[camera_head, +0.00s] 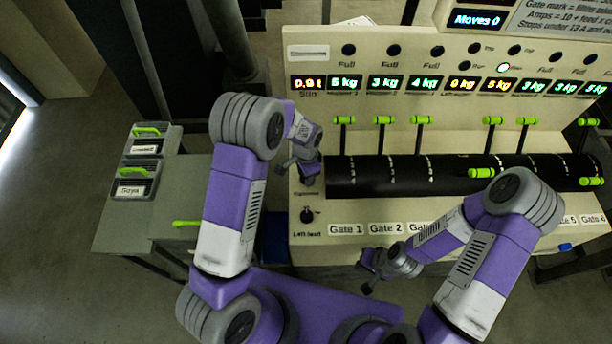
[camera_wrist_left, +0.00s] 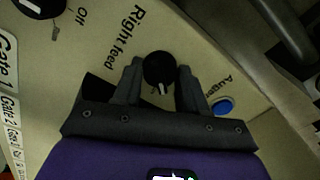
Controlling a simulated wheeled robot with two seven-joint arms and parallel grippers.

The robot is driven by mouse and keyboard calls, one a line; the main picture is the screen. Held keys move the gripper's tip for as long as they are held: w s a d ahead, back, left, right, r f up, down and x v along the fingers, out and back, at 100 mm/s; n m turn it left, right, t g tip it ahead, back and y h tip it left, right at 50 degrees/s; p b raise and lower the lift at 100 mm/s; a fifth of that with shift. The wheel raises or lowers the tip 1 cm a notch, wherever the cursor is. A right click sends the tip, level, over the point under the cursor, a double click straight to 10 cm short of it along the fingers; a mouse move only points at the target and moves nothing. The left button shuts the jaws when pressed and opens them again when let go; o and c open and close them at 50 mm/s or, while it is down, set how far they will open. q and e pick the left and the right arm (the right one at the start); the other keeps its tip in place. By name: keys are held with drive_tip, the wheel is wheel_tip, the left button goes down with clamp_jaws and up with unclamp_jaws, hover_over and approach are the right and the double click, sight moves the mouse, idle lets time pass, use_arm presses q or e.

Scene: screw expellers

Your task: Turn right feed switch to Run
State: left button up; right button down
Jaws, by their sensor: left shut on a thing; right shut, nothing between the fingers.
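The right feed switch (camera_wrist_left: 158,68) is a round black knob with a white mark, beside the printed words "Right feed" in the left wrist view. The mark points toward the bottom of that view. My left gripper (camera_wrist_left: 159,84) is shut on the knob, one finger on each side. In the head view my left gripper (camera_head: 306,168) is at the left end of the machine panel, and it and the arm hide this knob. My right gripper (camera_head: 369,273) is shut and empty, in front of the panel below the gate labels.
The left feed knob (camera_head: 307,215) sits close by on the panel. A blue button (camera_wrist_left: 222,106) is beside the left gripper. A black cylinder (camera_head: 400,175) with green-handled levers runs along the machine. A side table (camera_head: 125,225) with small bins stands at left.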

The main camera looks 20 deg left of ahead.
use_arm(q)
drive_tip(key=shift+m+b, duration=0.5)
drive_tip(key=shift+m, duration=1.2)
drive_tip(key=o, duration=1.1)
drive_tip(key=shift+c, duration=0.2)
drive_tip(key=shift+r, duration=0.1)
wheel_tip(320, 180, up, 7)
drive_tip(key=shift+r, duration=0.2)
